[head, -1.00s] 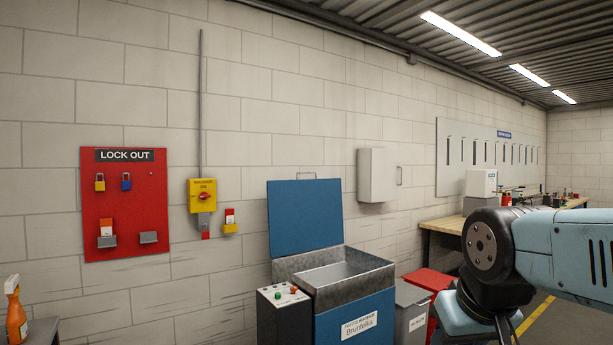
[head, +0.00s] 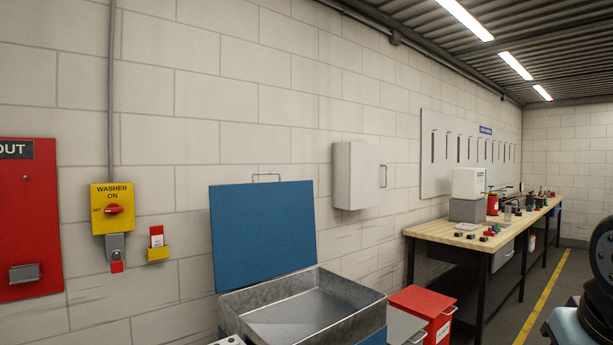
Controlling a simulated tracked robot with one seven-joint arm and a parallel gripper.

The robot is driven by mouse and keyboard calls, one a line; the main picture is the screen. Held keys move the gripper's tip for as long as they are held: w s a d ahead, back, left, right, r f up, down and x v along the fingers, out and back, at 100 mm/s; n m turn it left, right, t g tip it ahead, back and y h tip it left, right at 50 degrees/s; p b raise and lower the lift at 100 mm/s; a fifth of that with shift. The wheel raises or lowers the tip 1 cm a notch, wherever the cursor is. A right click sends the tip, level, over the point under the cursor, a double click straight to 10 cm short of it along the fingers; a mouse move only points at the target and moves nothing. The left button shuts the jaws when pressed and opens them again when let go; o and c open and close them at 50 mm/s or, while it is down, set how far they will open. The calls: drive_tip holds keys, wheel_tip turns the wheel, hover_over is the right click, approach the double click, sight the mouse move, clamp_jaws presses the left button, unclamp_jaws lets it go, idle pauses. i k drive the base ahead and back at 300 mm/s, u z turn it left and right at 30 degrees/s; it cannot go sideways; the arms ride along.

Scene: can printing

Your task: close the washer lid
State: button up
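The parts washer (head: 372,318) stands against the block wall, low in the middle of the head view. Its blue lid (head: 262,235) is open and stands upright at the back of the grey metal basin (head: 310,315), with a thin handle on its top edge. The basin's inside looks empty. The washer's front and most of its control box are cut off by the bottom edge. My gripper is not in view; only part of my arm shows at the right edge.
A red bin (head: 425,303) and a grey bin (head: 402,328) stand right of the washer. A wooden workbench (head: 475,241) with several small items runs along the wall. A yellow washer switch (head: 112,209) and a red lockout board (head: 30,220) hang at left. Floor shows at right.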

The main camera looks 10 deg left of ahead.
sight(261, 231)
drive_tip(key=u, duration=0.05)
drive_tip(key=i, duration=1.3)
drive_tip(key=u, duration=0.9)
drive_tip(key=i, duration=0.7)
drive_tip(key=u, duration=0.3)
drive_tip(key=k, duration=0.8)
drive_tip(key=u, duration=0.2)
drive_tip(key=i, duration=0.8)
drive_tip(key=z, duration=0.05)
